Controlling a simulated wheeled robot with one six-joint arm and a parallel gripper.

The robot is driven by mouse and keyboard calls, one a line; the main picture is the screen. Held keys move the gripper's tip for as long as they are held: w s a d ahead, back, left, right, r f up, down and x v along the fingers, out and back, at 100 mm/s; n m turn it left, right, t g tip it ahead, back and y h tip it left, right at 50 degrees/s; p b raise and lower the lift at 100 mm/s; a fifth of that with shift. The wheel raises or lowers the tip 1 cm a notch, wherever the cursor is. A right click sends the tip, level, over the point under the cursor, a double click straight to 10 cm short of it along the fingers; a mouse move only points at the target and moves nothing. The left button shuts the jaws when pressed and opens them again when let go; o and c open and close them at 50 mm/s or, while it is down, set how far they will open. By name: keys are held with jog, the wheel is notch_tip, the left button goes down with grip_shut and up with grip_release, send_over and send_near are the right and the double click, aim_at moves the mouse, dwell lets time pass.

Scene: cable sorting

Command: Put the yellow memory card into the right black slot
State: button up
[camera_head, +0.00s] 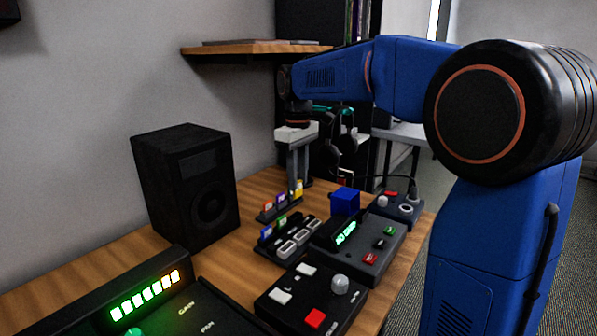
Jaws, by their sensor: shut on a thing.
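The yellow memory card (298,189) is small in the head view, at the right end of the rear black slotted rack (268,217). My gripper (298,178) points straight down over it, with its grey fingertips shut on the card. I cannot tell whether the card's lower edge sits in the rack or just above it. A red card (267,206) and a purple card (281,202) stand upright to the left in the same rack. A front black rack (262,247) holds a blue card (266,233) and a green card (282,222); its right part is hard to make out.
Light-rimmed sockets (286,249) lie in front of the racks. A blue cube (345,201), control boxes (372,250) and a button box (312,298) crowd the right and front. A black speaker (187,187) stands left. A wooden shelf (250,48) hangs above.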

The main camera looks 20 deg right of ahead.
jog(key=shift+a+f, duration=0.2)
jog(key=shift+f, duration=1.05)
jog(key=shift+a+f, duration=0.2)
jog(key=shift+f, duration=1.05)
jog(key=shift+f, duration=1.5)
dwell(1.0)
jog(key=o, duration=1.6)
jog(key=shift+r, duration=0.1)
jog(key=shift+r, duration=3.45)
